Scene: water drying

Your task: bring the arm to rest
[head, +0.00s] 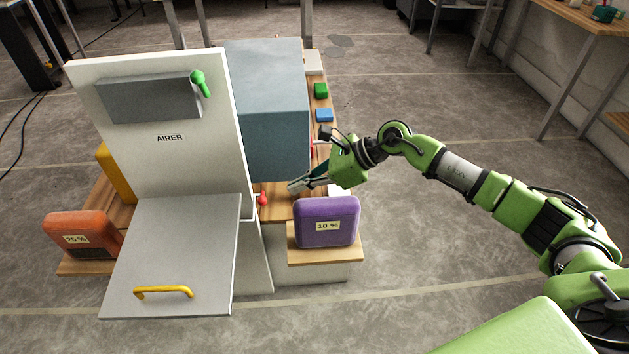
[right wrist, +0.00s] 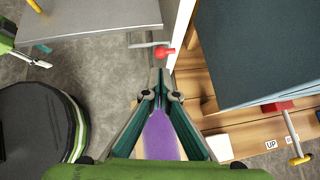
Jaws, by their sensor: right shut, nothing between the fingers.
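My right arm reaches in from the right in the head view. Its gripper (head: 297,187) is shut and empty, near a red knob (head: 262,198) at the side of the white airer (head: 170,165). A purple block marked 10 % (head: 326,225) stands just below on a wooden ledge. In the right wrist view the fingertips (right wrist: 159,76) are together, apart from the red knob (right wrist: 166,51), with the purple block (right wrist: 161,140) showing beyond the fingers. A green and pale part at that view's left edge (right wrist: 22,52) looks like my left gripper; its fingers are unclear.
The airer's grey flap (head: 175,235) with a yellow handle juts out at the front. An orange block marked 25 % (head: 80,235) stands at left. A large grey-blue box (head: 268,110) rises behind the gripper. Open floor (head: 430,265) lies right of the bench.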

